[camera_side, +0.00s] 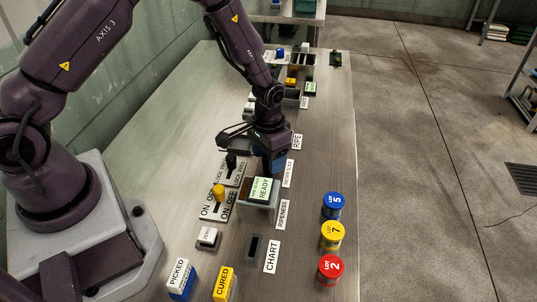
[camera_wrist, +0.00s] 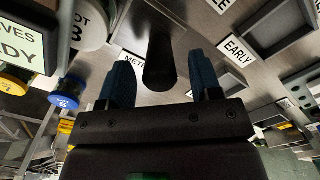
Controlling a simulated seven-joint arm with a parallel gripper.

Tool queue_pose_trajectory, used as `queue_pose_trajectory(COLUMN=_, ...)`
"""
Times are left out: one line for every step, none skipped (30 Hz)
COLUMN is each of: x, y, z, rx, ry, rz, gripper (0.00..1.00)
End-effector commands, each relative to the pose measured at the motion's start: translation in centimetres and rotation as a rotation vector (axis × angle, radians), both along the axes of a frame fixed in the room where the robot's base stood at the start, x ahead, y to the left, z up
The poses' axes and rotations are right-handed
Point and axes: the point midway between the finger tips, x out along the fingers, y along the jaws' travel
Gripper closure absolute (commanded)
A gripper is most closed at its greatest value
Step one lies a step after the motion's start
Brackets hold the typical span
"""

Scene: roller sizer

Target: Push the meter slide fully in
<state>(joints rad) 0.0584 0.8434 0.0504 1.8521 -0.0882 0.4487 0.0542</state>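My gripper (camera_wrist: 160,80) is open, with its two blue fingers spread apart. A dark rounded post (camera_wrist: 158,62), probably the meter slide's handle, stands between the fingers in the wrist view, with a visible gap on each side. A partly hidden label starting "METE" (camera_wrist: 133,58) lies beside it. In the side view, my gripper (camera_side: 272,168) points down at the bench beside the METER SLIDE label (camera_side: 288,173). The gripper hides the slide there, so I cannot tell how far in it is.
The READY display (camera_side: 262,188) stands close in front of my gripper. A yellow ON/OFF knob (camera_side: 219,193) and a black lock lever (camera_side: 231,161) are to its left. Blue (camera_side: 333,206), yellow (camera_side: 332,236) and red (camera_side: 330,269) lot cans stand along the right edge.

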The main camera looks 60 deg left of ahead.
Motion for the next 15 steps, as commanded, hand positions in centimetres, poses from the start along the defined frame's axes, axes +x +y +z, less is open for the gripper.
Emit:
queue_pose_trajectory(x=0.0, y=0.0, z=0.0, rx=0.0, ry=0.0, rz=0.0, gripper=0.42)
queue_pose_trajectory(x=0.0, y=0.0, z=0.0, rx=0.0, ry=0.0, rz=0.0, gripper=0.42)
queue_pose_trajectory(x=0.0, y=0.0, z=0.0, rx=0.0, ry=-0.001, rz=0.0, gripper=0.42)
queue_pose_trajectory(x=0.0, y=0.0, z=0.1, rx=0.0, ry=-0.001, rz=0.0, gripper=0.42)
queue_pose_trajectory(x=0.1, y=0.0, z=0.3, rx=0.0, ry=-0.002, rz=0.0, gripper=0.42)
queue_pose_trajectory(x=0.1, y=0.0, z=0.6, rx=0.0, ry=-0.003, rz=0.0, gripper=0.42)
queue_pose_trajectory(x=0.1, y=0.0, z=0.9, rx=0.001, ry=-0.004, rz=0.0, gripper=0.42)
queue_pose_trajectory(x=0.1, y=0.0, z=1.3, rx=0.001, ry=-0.005, rz=-0.001, gripper=0.42)
queue_pose_trajectory(x=0.1, y=0.0, z=2.0, rx=0.001, ry=-0.005, rz=-0.001, gripper=0.42)
queue_pose_trajectory(x=0.1, y=0.0, z=2.5, rx=0.001, ry=-0.005, rz=-0.001, gripper=0.42)
queue_pose_trajectory(x=0.1, y=0.0, z=3.2, rx=0.001, ry=-0.007, rz=-0.001, gripper=0.42)
queue_pose_trajectory(x=0.1, y=0.0, z=4.1, rx=0.001, ry=-0.006, rz=-0.001, gripper=0.42)
queue_pose_trajectory(x=0.1, y=0.0, z=4.8, rx=0.0, ry=-0.007, rz=-0.001, gripper=0.42)
queue_pose_trajectory(x=0.1, y=0.0, z=5.5, rx=0.0, ry=-0.007, rz=-0.001, gripper=0.42)
queue_pose_trajectory(x=0.1, y=0.0, z=6.4, rx=0.0, ry=-0.007, rz=-0.001, gripper=0.42)
